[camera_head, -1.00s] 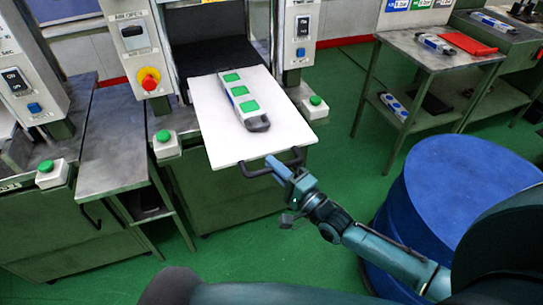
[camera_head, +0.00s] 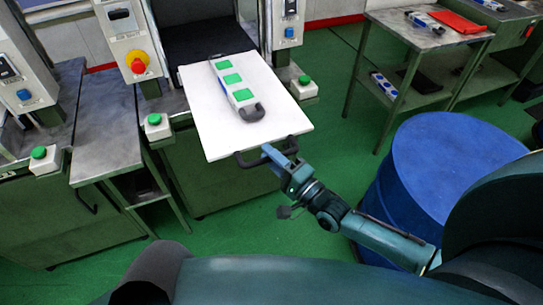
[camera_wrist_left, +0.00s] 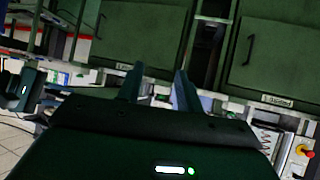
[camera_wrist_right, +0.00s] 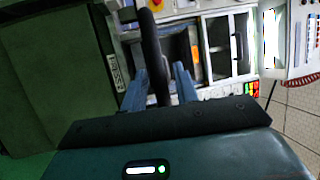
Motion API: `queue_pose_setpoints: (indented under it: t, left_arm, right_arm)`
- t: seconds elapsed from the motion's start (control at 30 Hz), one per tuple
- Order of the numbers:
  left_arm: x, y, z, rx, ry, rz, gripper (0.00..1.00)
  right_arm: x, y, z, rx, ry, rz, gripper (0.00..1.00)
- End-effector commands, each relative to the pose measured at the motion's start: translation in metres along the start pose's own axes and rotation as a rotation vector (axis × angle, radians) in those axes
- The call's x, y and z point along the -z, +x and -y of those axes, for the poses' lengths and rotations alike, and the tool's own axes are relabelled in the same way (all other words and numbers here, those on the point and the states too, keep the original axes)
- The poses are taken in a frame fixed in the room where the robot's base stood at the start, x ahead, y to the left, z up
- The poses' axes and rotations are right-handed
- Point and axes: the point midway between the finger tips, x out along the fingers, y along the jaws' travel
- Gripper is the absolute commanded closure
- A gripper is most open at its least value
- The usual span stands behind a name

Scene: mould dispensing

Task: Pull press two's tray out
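Press two's tray (camera_head: 210,135) is a white plate that sticks well out from the dark opening of the press (camera_head: 210,35) in the head view. A long grey-blue mould with green squares (camera_head: 236,84) lies on it. A black handle (camera_head: 250,160) is on the tray's near edge. My right gripper (camera_head: 272,152) is at this handle. In the right wrist view the handle bar (camera_wrist_right: 153,50) runs between its two fingers (camera_wrist_right: 160,85), which look closed on it. My left gripper (camera_wrist_left: 158,85) has its fingers apart with nothing between them.
A blue drum (camera_head: 450,165) stands right of my right arm. A side table (camera_head: 425,38) is at the back right. A metal-topped table (camera_head: 105,150) stands left of the press. Push-button boxes (camera_head: 158,126) flank the tray. Green floor is free in front of the press.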

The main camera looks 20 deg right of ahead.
Motion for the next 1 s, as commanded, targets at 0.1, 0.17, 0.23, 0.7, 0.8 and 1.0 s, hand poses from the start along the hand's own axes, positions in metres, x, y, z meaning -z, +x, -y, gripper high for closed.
queue_pose_setpoints:
  t: [0.1,0.17,0.23,0.7,0.8,1.0]
  left_arm:
    - [0.001,0.000,0.000,0.000,0.000,-0.001,0.64]
    - [0.001,0.000,0.000,0.000,0.000,-0.001,0.64]
    - [0.001,0.000,0.000,0.000,0.000,-0.002,0.64]
    - [-0.001,0.004,-0.003,-0.009,0.000,-0.017,0.64]
    - [0.001,0.005,-0.004,-0.012,0.001,-0.027,0.64]
    - [0.001,0.005,-0.005,-0.016,0.007,-0.033,0.64]
  right_arm:
    - [0.000,0.000,0.000,0.000,0.000,0.000,0.64]
    - [0.000,0.000,0.000,0.000,0.000,0.000,0.64]
    - [0.000,0.000,0.000,0.000,0.000,0.000,0.64]
    - [0.000,-0.069,-0.003,-0.006,0.000,0.002,0.64]
    - [0.000,-0.091,-0.003,-0.006,0.001,0.001,0.64]
    - [0.000,-0.121,-0.002,-0.003,0.000,0.001,0.64]
